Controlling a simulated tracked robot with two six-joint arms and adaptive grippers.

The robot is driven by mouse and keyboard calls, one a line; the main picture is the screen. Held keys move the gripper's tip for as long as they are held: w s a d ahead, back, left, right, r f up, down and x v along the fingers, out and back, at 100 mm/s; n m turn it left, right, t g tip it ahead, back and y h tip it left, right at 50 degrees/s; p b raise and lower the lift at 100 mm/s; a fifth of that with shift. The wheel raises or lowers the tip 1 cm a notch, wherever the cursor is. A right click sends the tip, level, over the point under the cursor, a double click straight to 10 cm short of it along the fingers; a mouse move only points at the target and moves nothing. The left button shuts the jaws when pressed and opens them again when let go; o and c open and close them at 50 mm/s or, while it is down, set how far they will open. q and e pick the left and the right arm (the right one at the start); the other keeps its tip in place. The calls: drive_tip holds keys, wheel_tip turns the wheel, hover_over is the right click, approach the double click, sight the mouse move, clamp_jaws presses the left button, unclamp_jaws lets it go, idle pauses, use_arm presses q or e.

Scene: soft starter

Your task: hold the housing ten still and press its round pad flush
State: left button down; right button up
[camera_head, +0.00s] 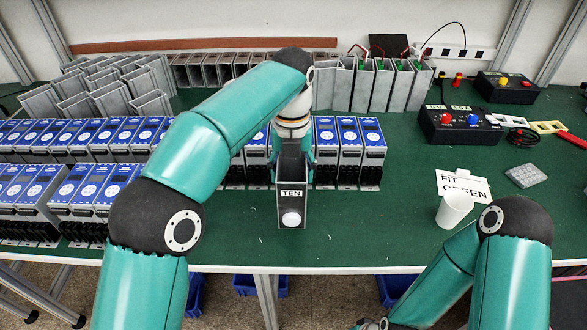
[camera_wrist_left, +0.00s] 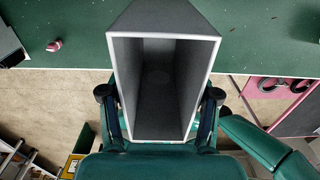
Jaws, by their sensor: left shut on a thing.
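The grey housing labelled TEN (camera_head: 300,210) is near the front edge of the green bench, in the middle of the head view. Its round white pad (camera_head: 291,219) shows below the label; I cannot tell how far it stands out. My left gripper (camera_head: 293,160) is shut on the housing's upper part. In the left wrist view, the hollow, open housing (camera_wrist_left: 160,120) lies between the two fingers of the left gripper (camera_wrist_left: 160,95). My right gripper (camera_head: 372,324) is only just visible at the bottom edge, and its fingers are hidden.
Rows of blue-faced units (camera_head: 85,188) fill the left of the bench, and a few stand right of the housing (camera_head: 362,150). Black button boxes (camera_head: 458,128) stand behind. Bench between housing and cup is clear.

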sight(292, 219)
use_arm(q)
drive_tip(key=shift+f+b, duration=1.8)
drive_tip(key=shift+f, duration=1.45)
